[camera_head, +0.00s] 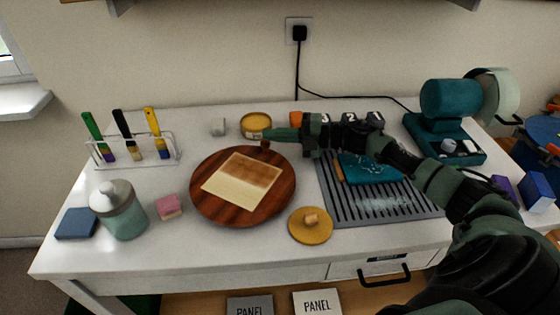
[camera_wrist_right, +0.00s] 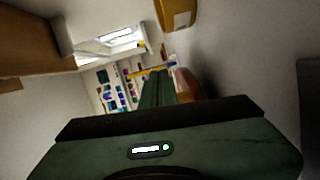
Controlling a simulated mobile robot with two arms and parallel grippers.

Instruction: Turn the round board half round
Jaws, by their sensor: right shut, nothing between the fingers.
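The round brown wooden board (camera_head: 208,207) lies on the white table, left of centre in the head view. A partly browned, pale panel (camera_head: 240,181) lies on it. A small brown peg (camera_head: 265,145) stands at the board's far right edge. My right gripper (camera_head: 270,133) reaches in from the right, shut and empty, its fingertips right by the peg; I cannot tell whether they touch it. The right wrist view shows its green fingers (camera_wrist_right: 157,88) together and a reddish-brown edge (camera_wrist_right: 187,84) beside them. My left gripper is out of view.
A yellow tin (camera_head: 256,126) stands just behind the board. A yellow lid (camera_head: 310,226), a pink block (camera_head: 169,207) and a grey-green jar (camera_head: 121,211) stand around its front and left.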

